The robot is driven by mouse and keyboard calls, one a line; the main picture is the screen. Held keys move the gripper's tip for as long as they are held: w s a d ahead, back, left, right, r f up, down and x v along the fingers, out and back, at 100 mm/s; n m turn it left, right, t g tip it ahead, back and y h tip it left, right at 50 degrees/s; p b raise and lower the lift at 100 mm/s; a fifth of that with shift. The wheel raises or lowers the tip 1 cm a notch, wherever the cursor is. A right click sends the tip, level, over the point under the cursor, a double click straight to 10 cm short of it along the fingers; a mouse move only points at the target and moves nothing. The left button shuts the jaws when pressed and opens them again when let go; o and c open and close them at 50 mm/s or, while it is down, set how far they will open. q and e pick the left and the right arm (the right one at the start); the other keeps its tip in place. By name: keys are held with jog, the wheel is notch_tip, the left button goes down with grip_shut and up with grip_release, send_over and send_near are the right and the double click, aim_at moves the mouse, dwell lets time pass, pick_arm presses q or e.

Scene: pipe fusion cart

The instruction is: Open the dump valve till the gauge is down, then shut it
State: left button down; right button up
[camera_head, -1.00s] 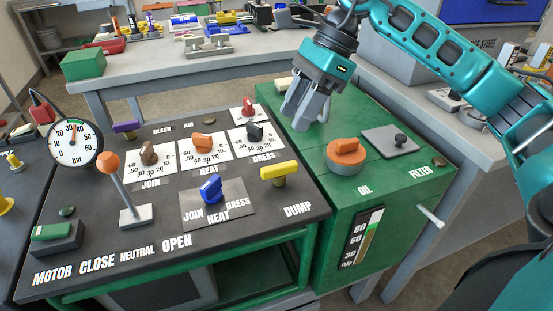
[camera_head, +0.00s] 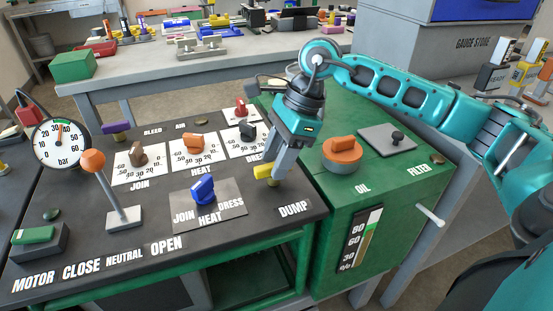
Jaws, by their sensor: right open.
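The yellow dump valve handle (camera_head: 263,171) stands above the DUMP label at the right side of the black panel (camera_head: 245,222). My right gripper (camera_head: 277,170) points down at it with its jaws open. The fingers cover the handle's right part, and I cannot tell whether they touch it. The round white bar gauge (camera_head: 60,145) is at the panel's left end; its needle points nearly straight up, near 30. My left gripper is out of view.
An orange-knobbed lever (camera_head: 94,162) stands on the left of the panel. A blue selector (camera_head: 203,190) sits left of the dump valve, with several small knobs behind. The green oil tank (camera_head: 330,210) with an orange cap (camera_head: 343,152) is on the right.

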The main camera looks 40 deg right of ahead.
jog(key=shift+a+f, duration=0.1)
jog(key=shift+c, duration=0.3)
grip_shut()
